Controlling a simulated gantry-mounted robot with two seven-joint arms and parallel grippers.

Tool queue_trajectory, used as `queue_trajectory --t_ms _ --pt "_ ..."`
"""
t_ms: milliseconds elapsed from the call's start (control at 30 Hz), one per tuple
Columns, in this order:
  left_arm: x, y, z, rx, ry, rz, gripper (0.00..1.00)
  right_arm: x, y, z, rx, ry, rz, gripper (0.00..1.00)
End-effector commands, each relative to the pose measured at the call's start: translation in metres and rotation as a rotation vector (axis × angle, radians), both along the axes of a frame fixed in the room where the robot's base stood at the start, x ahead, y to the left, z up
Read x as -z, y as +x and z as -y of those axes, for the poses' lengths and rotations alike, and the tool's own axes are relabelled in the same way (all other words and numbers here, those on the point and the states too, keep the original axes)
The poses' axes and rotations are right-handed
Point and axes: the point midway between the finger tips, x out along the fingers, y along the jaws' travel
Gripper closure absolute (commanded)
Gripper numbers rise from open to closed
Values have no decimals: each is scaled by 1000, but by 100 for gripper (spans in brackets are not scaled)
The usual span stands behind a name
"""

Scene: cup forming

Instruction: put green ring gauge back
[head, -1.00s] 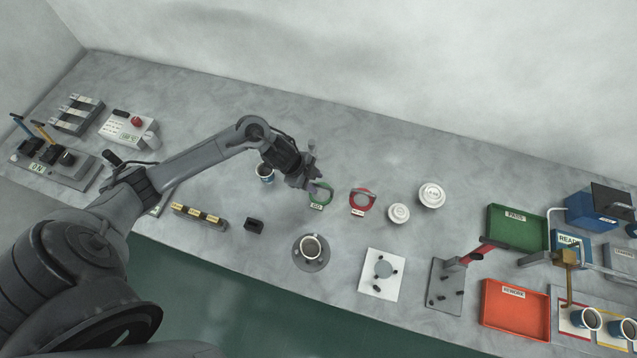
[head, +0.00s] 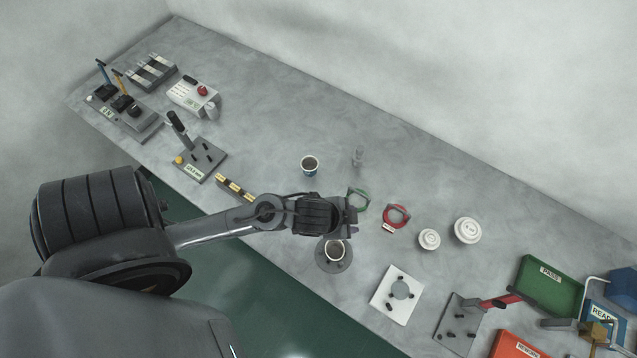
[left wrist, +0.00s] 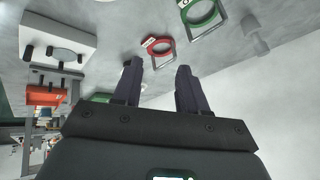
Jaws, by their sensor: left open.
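The green ring gauge (head: 360,199) lies on the grey bench to the left of the red ring gauge (head: 397,216), with a gap between them. It also shows at the top of the left wrist view (left wrist: 204,14), where the red ring (left wrist: 160,50) is also visible. My left gripper (head: 352,214) is just in front of the green ring, its near edge partly covered by the arm in the head view. The fingers (left wrist: 157,78) are apart with nothing between them. My right gripper is not in view.
A cup on a round base (head: 334,252) stands close in front of the gripper. Another cup (head: 310,164) and a small grey post (head: 358,157) stand behind. White discs (head: 467,230) and a white plate (head: 397,292) lie to the right. The bench's back strip is clear.

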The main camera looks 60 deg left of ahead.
Motion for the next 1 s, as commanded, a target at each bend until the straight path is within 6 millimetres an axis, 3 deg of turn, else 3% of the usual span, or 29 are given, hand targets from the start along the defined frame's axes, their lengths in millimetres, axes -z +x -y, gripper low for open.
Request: queue_trajectory --t_ms 100,300,767,1000 --pt "-5 -43 -2 -179 -67 -122 58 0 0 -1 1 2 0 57" --pt "-10 -85 -5 -325 -135 -260 58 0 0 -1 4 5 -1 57" --pt "-15 -90 -6 -342 -143 -278 58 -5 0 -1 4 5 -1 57" --pt "-51 -90 -6 -342 -143 -278 58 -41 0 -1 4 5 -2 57"
